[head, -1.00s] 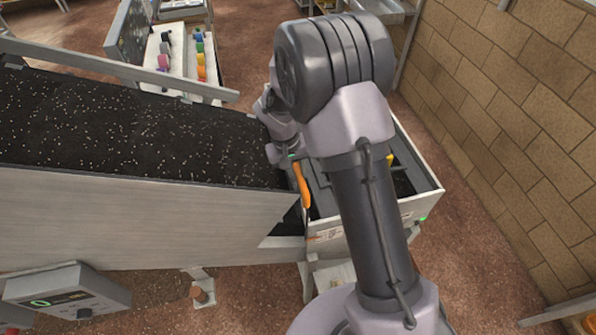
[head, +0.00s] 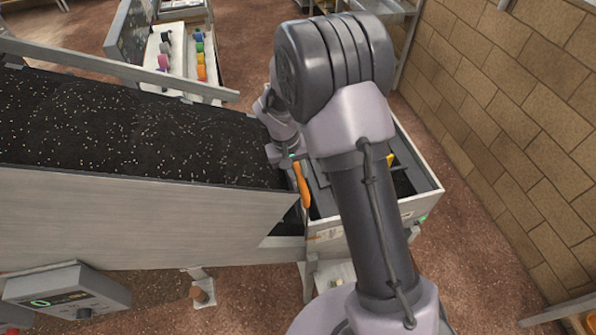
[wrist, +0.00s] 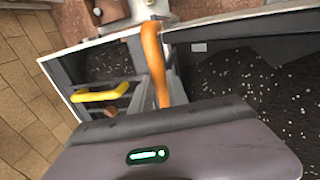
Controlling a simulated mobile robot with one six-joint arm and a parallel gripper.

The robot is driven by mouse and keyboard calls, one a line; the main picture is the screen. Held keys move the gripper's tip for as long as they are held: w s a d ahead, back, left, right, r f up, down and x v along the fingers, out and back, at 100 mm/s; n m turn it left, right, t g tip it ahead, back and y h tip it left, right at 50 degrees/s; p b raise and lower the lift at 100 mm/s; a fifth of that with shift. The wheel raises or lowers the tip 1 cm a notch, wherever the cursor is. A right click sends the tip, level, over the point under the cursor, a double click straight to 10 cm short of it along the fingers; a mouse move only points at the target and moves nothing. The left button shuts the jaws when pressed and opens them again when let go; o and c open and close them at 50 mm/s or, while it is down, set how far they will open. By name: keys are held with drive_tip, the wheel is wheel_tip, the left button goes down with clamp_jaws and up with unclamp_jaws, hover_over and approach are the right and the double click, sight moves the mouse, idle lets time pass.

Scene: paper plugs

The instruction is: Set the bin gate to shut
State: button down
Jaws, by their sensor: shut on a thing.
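The bin gate's handle appears to be the orange bar (head: 302,185), at the seam between the dark sloping bed and the bin (head: 425,203). In the wrist view the orange bar (wrist: 152,62) runs from the top middle down behind my gripper's grey body. My gripper (head: 293,158) is at the far upper end of the orange bar, shut on it. Its fingertips are mostly hidden by my arm in the head view and by its own body in the wrist view. The gate panel itself cannot be made out clearly.
A yellow handle (wrist: 102,93) lies in the bin beside the orange bar. The long sloping bed (head: 120,130) of speckled dark material fills the left. A control box (head: 70,292) stands front left. A brick wall (head: 510,130) bounds the right.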

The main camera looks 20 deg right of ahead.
wheel_tip(320, 180, down, 5)
drive_tip(key=b, duration=0.4)
drive_tip(key=shift+r, duration=0.3)
drive_tip(key=c, duration=1.3)
unclamp_jaws()
drive_tip(key=a+r, duration=0.3)
drive_tip(key=r, duration=1.4)
drive_tip(key=shift+a+p, duration=0.2)
drive_tip(key=shift+p, duration=0.15)
